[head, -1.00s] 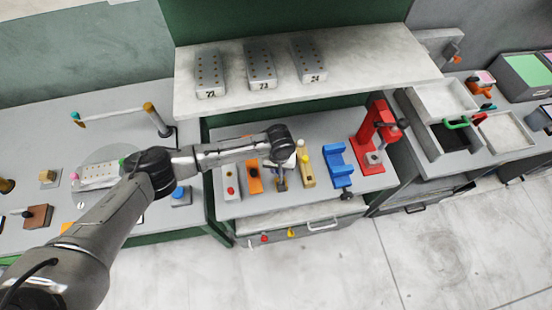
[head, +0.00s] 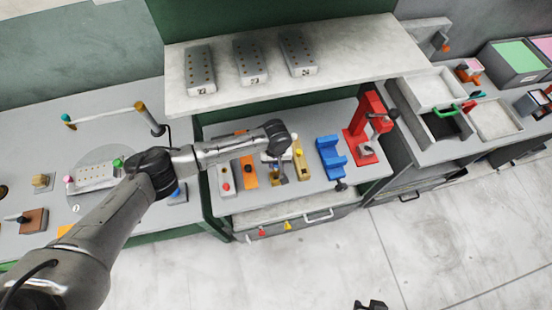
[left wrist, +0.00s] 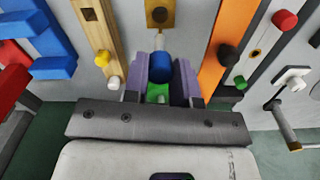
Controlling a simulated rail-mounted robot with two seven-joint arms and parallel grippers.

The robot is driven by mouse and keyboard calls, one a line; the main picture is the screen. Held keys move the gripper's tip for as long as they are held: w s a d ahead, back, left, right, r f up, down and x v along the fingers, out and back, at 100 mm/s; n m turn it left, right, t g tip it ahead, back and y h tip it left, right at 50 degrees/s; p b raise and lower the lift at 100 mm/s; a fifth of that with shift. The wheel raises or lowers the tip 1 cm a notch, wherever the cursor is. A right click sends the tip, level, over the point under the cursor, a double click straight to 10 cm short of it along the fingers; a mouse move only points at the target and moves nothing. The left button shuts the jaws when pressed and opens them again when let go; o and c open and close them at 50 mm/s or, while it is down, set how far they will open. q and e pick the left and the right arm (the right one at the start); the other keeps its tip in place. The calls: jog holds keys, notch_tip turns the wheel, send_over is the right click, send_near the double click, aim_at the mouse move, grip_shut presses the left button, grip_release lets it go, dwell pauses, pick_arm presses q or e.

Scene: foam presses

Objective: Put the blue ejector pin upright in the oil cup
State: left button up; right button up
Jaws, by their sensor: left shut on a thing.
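My left gripper (left wrist: 160,85), with purple fingers, is shut on a blue cylindrical piece (left wrist: 160,68), which I take to be the blue ejector pin. A green patch shows just beside it, between the fingers. In the head view my left gripper (head: 280,174) is low over the grey worktop, between the orange and yellow blocks; its hand hides the pin there. In the wrist view, a tan block with a dark hole (left wrist: 160,14) lies just beyond the fingertips. I cannot tell which thing is the oil cup. A dark piece at the bottom edge may be my right gripper (head: 370,305).
An orange block (head: 248,174), a yellow block (head: 299,160), a blue holder (head: 330,158) and a red press (head: 366,130) stand close by. A shelf (head: 355,55) with three grey blocks overhangs behind. The left bench (head: 105,118) carries a handled frame and small fixtures.

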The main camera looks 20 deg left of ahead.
aim_at(276, 168)
pick_arm(q)
notch_tip(276, 168, down, 3)
jog(key=shift+f+b, duration=0.2)
jog(key=shift+b, duration=0.45)
jog(key=shift+f+b, duration=0.3)
jog(key=shift+f, duration=0.4)
jog(key=shift+f, duration=0.1)
jog(key=shift+p, duration=0.35)
dwell(0.6)
jog(key=shift+p, duration=0.45)
dwell(0.3)
jog(key=shift+p, duration=0.4)
